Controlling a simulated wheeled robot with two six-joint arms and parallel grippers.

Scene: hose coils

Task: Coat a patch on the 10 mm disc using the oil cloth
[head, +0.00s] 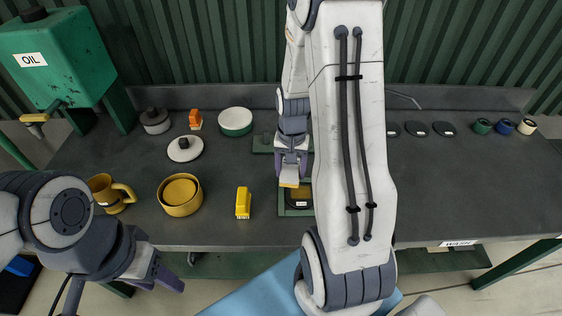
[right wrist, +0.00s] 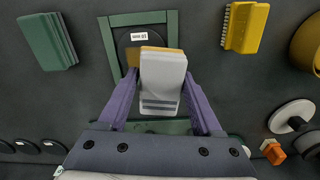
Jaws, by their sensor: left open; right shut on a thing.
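The 10 mm disc (right wrist: 132,38) is dark, with a white label, and lies in a square green frame (right wrist: 110,45) on the bench. In the head view the disc (head: 297,201) shows just below my right gripper. My right gripper (head: 291,177) is shut on a pale grey block with tan edges, which I take for the oil cloth (right wrist: 162,80). The cloth overlaps the disc in the right wrist view; I cannot tell whether they touch. A tan area beside the cloth shows on the disc. My left gripper (head: 180,272) is open and empty by the bench's front edge.
A yellow brush (head: 243,203), a yellow bowl (head: 180,208) and a yellow mug (head: 112,194) stand left of the disc. A green block (right wrist: 47,42) lies on its other side. The green oil tank (head: 62,75) is at the far left. My right arm hides the bench's middle.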

